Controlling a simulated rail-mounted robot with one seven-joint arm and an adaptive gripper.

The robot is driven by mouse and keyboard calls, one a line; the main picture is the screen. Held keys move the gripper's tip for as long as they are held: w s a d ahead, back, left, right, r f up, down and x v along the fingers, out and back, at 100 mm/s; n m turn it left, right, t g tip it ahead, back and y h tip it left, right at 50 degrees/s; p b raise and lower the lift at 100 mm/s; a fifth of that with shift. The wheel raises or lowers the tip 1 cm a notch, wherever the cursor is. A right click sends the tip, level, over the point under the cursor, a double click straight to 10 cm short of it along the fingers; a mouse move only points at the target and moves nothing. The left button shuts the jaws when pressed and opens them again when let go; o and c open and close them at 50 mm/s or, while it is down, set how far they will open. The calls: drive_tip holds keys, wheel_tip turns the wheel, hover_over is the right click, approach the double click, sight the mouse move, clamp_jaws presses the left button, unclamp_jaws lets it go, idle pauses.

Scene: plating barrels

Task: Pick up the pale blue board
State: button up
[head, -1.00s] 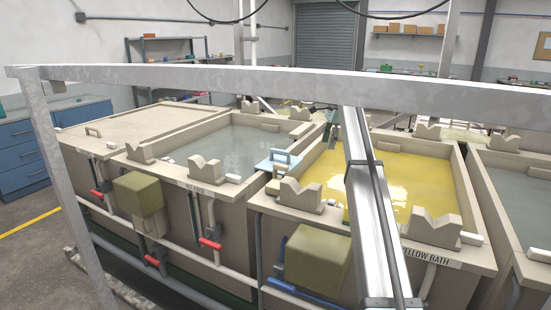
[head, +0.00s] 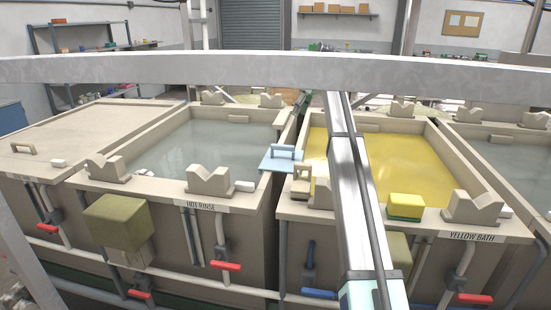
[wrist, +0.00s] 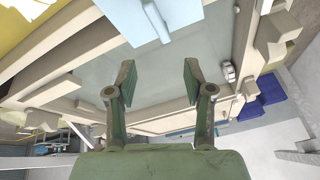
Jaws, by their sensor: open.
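The pale blue board (head: 280,164) has an upright handle and lies across the gap between the hot rinse tank and the yellow bath in the head view. In the wrist view the board (wrist: 130,20) shows at the top edge, partly cut off by the frame. My gripper (wrist: 159,75) is open and empty in the wrist view, its two green-padded fingers wide apart. The board is beyond the fingertips and apart from them. I cannot clearly make out the gripper in the head view.
The grey hot rinse tank (head: 130,196) stands left of the board, the yellow bath (head: 460,238) right. Notched blocks (head: 210,180) stand on the rims. A yellow-and-green block (head: 405,205) sits on the yellow bath's front rim. A covered tank (head: 75,130) is at far left.

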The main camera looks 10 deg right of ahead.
drive_tip(key=n, duration=0.2)
drive_tip(key=n+p, duration=0.2)
drive_tip(key=p, duration=0.2)
approach(283, 145)
drive_tip(key=x, duration=0.5)
drive_tip(key=shift+s, duration=0.15)
drive_tip(key=p+x, duration=0.3)
drive_tip(key=x, duration=0.1)
drive_tip(key=shift+a+f, duration=0.2)
drive_tip(key=shift+w+f, duration=0.25)
drive_tip(key=shift+f, duration=0.15)
drive_tip(key=shift+f, duration=0.25)
clamp_jaws()
